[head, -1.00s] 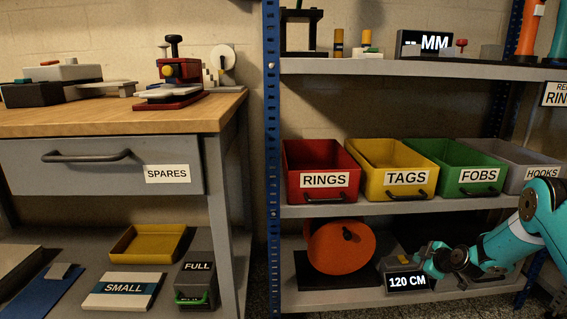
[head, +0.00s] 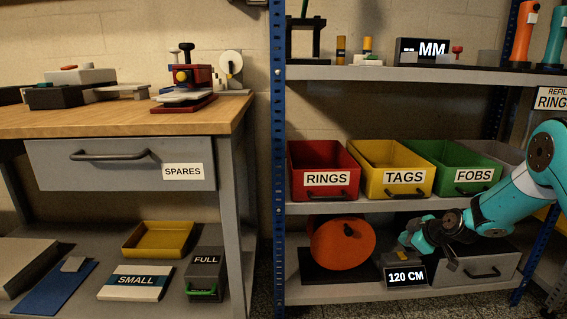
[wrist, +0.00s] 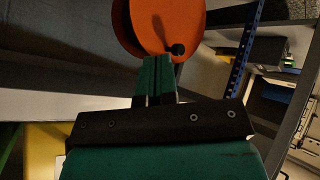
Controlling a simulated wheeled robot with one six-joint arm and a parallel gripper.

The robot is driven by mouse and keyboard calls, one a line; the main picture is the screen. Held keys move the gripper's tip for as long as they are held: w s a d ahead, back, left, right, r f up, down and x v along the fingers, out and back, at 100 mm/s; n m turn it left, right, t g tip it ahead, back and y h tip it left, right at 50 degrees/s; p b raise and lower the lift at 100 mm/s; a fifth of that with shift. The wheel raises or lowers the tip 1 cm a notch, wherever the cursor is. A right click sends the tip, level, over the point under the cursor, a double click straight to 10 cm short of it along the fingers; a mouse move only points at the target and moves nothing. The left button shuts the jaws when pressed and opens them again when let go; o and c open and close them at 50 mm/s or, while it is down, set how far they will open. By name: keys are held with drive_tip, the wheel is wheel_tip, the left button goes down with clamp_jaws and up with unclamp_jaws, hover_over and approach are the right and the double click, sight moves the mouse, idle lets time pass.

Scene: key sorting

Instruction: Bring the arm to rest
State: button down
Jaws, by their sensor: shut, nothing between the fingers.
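My teal arm (head: 510,205) reaches in from the right in the head view, in front of the shelf rack. My gripper (head: 404,239) is shut and empty, above the 120 CM display (head: 405,276) and in front of the lower shelf space. In the wrist view my gripper (wrist: 157,62) shows as two green fingers pressed together, with nothing between them. Beyond them is the orange reel (wrist: 160,25) with a dark knob. I cannot tell exactly how far the fingers are from it.
On the middle shelf stand the red RINGS bin (head: 324,190), yellow TAGS bin (head: 390,190) and green FOBS bin (head: 462,190). The orange reel (head: 340,245) and a grey drawer (head: 500,270) are below. A workbench (head: 120,122) with the SPARES drawer (head: 120,178) is at left.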

drive_tip(key=s+a+r+m+g+y+p, duration=0.2)
drive_tip(key=s+a+r+g+p, duration=0.15)
drive_tip(key=s+a+r, duration=1.4)
drive_tip(key=s+a+r+m+g+h+p, duration=0.1)
drive_tip(key=s+r+g, duration=0.15)
drive_tip(key=s, duration=0.65)
drive_tip(key=s+a+r+g+p, duration=0.1)
drive_tip(key=s+r, duration=0.3)
drive_tip(key=s, duration=0.5)
drive_tip(key=s+a+r+m+g+h+p, duration=0.15)
drive_tip(key=s+r, duration=0.25)
drive_tip(key=s, duration=0.5)
wheel_tip(320, 180, up, 38)
drive_tip(key=p, duration=3.7)
drive_tip(key=shift+w+d+f+y, duration=0.2)
drive_tip(key=shift+w+d+y, duration=0.15)
drive_tip(key=shift+w+d, duration=0.1)
